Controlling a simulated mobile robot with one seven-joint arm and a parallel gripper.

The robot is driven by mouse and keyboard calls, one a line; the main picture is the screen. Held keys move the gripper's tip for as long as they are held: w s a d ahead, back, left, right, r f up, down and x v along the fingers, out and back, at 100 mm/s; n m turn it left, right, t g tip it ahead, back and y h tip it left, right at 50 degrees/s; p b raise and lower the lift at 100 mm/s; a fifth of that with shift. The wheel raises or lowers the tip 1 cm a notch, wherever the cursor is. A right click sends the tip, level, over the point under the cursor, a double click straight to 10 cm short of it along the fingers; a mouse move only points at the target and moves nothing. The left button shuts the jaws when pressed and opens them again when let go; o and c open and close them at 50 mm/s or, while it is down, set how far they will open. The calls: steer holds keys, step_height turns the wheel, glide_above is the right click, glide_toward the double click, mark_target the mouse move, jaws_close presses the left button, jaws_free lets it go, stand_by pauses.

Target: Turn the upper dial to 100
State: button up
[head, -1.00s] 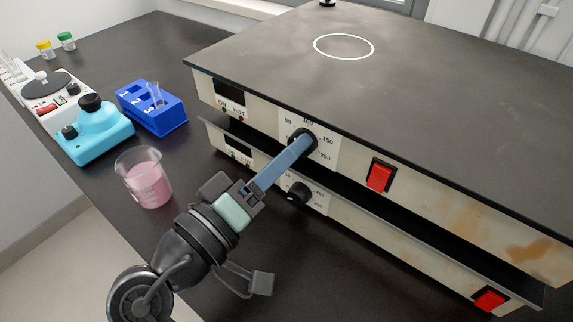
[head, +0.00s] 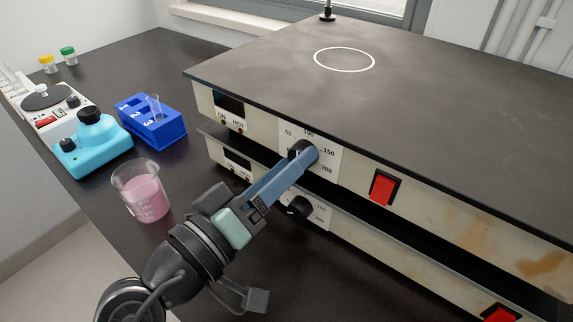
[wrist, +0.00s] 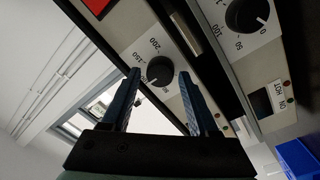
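Two hot plates are stacked on the dark bench. The upper dial (wrist: 160,70), a black knob on a white scale, is on the front of the upper unit (head: 440,222). The head view shows it partly behind my fingers (head: 303,150). My gripper (wrist: 160,74) is open, with its two blue fingers on either side of the upper dial. In the wrist view a gap shows between the knob and each finger. The lower dial (head: 299,207) is below, just beyond the fingers, and also shows in the wrist view (wrist: 247,14).
A beaker of pink liquid (head: 145,195) stands left of my gripper. Behind it are a blue tube rack (head: 152,128) and a turquoise device (head: 92,150). Red switches sit to the right on the upper unit (head: 384,187) and lower unit (head: 500,314).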

steer(key=shift+o, duration=0.6)
steer(key=v, duration=1.3)
steer(key=shift+p, duration=0.35)
steer(key=shift+f, duration=0.1)
